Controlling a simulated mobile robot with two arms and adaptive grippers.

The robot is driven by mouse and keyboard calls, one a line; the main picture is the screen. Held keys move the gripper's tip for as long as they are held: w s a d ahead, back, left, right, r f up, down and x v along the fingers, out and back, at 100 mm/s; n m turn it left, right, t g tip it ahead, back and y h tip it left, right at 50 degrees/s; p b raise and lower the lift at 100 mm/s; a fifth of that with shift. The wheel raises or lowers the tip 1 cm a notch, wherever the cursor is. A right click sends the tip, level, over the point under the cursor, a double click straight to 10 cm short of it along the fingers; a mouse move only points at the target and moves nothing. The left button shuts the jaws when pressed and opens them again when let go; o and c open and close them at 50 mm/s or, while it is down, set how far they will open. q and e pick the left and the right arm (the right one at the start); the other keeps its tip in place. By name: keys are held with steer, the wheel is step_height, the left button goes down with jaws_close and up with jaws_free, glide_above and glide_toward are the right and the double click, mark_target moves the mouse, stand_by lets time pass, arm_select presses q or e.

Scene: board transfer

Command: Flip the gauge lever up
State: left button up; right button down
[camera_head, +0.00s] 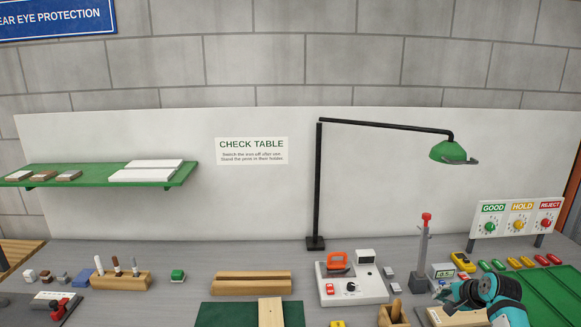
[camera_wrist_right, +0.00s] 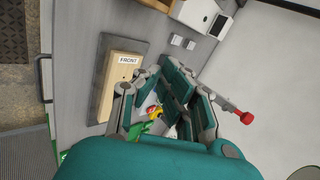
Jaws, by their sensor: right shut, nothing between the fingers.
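The gauge stand (camera_head: 422,250) is a grey upright post with a red knob (camera_head: 426,217) on top, right of centre in the head view. A small display unit (camera_head: 442,273) stands beside its foot. The red knob also shows at the right in the right wrist view (camera_wrist_right: 246,118). I cannot clearly make out which part is the lever. My right gripper (camera_head: 446,297) is shut and empty, low in front of the gauge and display. In the right wrist view its teal fingers (camera_wrist_right: 165,75) cover part of the gauge. My left gripper is not in view.
A wooden block labelled FRONT (camera_wrist_right: 115,85) lies on a dark pad near my right gripper. A white control box (camera_head: 350,287) stands left of the gauge. Yellow and green small items (camera_head: 490,265) lie to its right. A GOOD/HOLD/REJECT panel (camera_head: 517,220) stands behind them.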

steer(key=s+a+f+n+g, duration=0.2)
steer(key=s+a+f+n, duration=0.4)
steer(key=s, duration=0.4)
steer(key=s+a+f+n+g, duration=0.1)
steer(key=s+a+f+n, duration=0.35)
steer(key=s+a, duration=0.4)
steer(key=s+a+r+n+g, duration=0.15)
steer(key=s+a+n, duration=0.25)
steer(key=s, duration=0.9)
steer(key=s+a+r+n, duration=0.2)
steer(key=s+a+n, duration=0.15)
steer(key=s, duration=0.95)
step_height(320, 180, down, 35)
steer(key=s+g+b, duration=0.1)
steer(key=g+b, duration=0.1)
steer(key=b, duration=0.6)
steer(key=s+d+f+b, duration=0.1)
steer(key=s+f+b, duration=0.2)
steer(key=s+f, duration=0.5)
steer(key=s+d+f+h+b, duration=0.1)
steer(key=s+d+f+b, duration=0.1)
steer(key=s+f, duration=0.6)
step_height(320, 180, down, 5)
steer(key=shift+s+d+f+n+g+b, duration=0.25)
steer(key=shift+g+b, duration=0.2)
steer(key=shift+b, duration=0.3)
